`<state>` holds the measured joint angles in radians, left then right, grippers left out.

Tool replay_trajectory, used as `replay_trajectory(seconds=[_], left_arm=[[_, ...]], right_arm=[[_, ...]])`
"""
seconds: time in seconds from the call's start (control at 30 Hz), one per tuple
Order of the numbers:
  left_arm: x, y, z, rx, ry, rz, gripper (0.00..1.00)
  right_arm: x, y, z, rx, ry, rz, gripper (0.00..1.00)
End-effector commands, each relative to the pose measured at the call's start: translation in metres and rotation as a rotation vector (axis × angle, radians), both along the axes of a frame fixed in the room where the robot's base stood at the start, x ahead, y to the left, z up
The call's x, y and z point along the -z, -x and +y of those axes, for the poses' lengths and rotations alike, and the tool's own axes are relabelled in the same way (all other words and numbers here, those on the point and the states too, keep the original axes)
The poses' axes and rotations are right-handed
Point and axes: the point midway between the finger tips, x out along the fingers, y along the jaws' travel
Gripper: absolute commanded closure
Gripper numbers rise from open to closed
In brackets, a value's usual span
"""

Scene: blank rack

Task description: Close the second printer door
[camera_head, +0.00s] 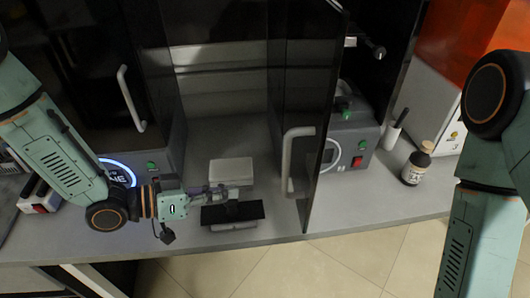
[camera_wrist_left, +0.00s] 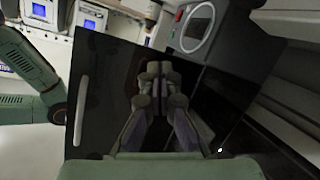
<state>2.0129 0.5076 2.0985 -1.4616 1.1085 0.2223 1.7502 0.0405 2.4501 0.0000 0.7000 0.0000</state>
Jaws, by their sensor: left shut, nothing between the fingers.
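The second printer (camera_head: 352,135) stands at the centre right of the bench, with a red switch and a green button on its front. Its dark glossy door (camera_head: 318,130) stands swung open toward me, with a white upright handle (camera_head: 288,160). In the left wrist view the door (camera_wrist_left: 105,65) fills the middle and its handle (camera_wrist_left: 80,110) is at the left. My left gripper (camera_head: 236,192) is shut and empty, left of the door, with its fingers pointing toward it. The fingers (camera_wrist_left: 160,68) show against the dark panel; I cannot tell whether they touch it. My right gripper is out of view.
Another printer with a dark door (camera_head: 105,75) stands at the left. A pale box (camera_head: 231,170) and a black flat item (camera_head: 218,215) lie by my left gripper. A small bottle (camera_head: 415,168) and a white cylinder (camera_head: 392,136) stand right of the second printer.

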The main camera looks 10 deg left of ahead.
Motion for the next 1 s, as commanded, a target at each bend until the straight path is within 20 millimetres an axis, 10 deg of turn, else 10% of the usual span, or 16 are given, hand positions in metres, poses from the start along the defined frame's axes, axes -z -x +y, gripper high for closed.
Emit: replay_trajectory(seconds=[0.2, 0.4, 0.67, 1.0], left_arm=[[-0.086, 0.008, 0.017, 0.235, 0.116, -0.25, 1.0], [-0.126, 0.033, 0.038, 0.437, 0.154, -0.391, 1.0], [-0.135, 0.048, 0.047, 0.536, 0.158, -0.437, 1.0], [-0.133, 0.048, 0.004, 0.54, 0.158, -0.434, 1.0]], right_arm=[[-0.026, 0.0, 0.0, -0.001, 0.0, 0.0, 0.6], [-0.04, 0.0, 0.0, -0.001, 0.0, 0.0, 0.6], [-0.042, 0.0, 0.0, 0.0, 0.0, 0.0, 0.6], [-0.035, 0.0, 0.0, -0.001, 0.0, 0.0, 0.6]])
